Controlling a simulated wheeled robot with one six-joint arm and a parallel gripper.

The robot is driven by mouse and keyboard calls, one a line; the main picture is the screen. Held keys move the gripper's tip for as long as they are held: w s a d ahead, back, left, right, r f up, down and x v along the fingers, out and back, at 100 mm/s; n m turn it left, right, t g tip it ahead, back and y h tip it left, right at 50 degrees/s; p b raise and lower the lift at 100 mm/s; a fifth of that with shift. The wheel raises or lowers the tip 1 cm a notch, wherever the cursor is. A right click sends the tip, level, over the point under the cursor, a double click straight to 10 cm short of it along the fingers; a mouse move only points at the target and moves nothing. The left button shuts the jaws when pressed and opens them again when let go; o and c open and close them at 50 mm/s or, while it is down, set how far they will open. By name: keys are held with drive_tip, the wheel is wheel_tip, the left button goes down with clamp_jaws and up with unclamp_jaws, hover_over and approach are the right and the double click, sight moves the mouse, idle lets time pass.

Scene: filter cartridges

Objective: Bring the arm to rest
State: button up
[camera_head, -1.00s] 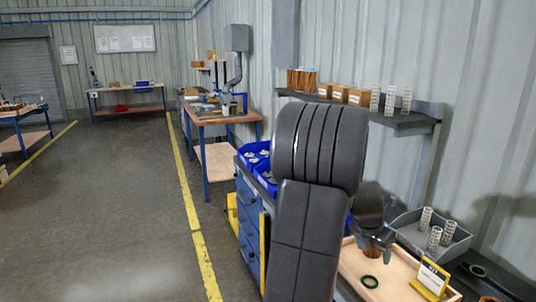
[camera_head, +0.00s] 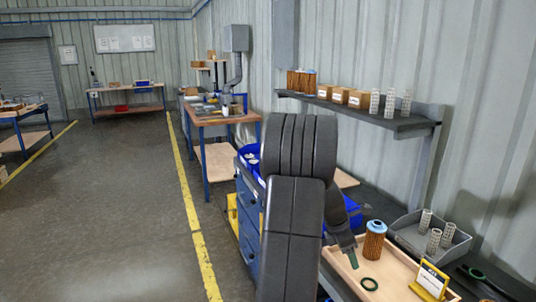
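My arm stands in the middle of the head view, its dark links covering part of the bench. My gripper (camera_head: 354,262) is at the lower end of the arm, low over the wooden tray (camera_head: 394,275). Its fingers are small and dark here, and I cannot tell whether they are open or shut. An orange filter cartridge with a blue top (camera_head: 374,240) stands upright in the tray, just right of my gripper and apart from it. A dark green ring (camera_head: 369,284) lies in the tray in front of the cartridge.
A grey bin (camera_head: 405,232) with several perforated metal cores stands behind the tray. A yellow-framed sign (camera_head: 432,280) is at the tray's right. A wall shelf (camera_head: 395,123) with boxes and cores hangs above. Blue bins (camera_head: 250,157) sit left of my arm.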

drive_tip(key=w+a+f+m+g+y+p, duration=0.1)
drive_tip(key=w+a+f+m+g+y, duration=0.1)
drive_tip(key=a+m, duration=0.7)
drive_tip(key=w+a+f+m+g+y+p, duration=0.2)
drive_tip(key=a+f+m, duration=0.3)
drive_tip(key=a+m, duration=0.5)
drive_tip(key=shift+a+f+g, duration=0.25)
drive_tip(key=shift+a+g, duration=0.25)
drive_tip(key=shift+a, duration=1.75)
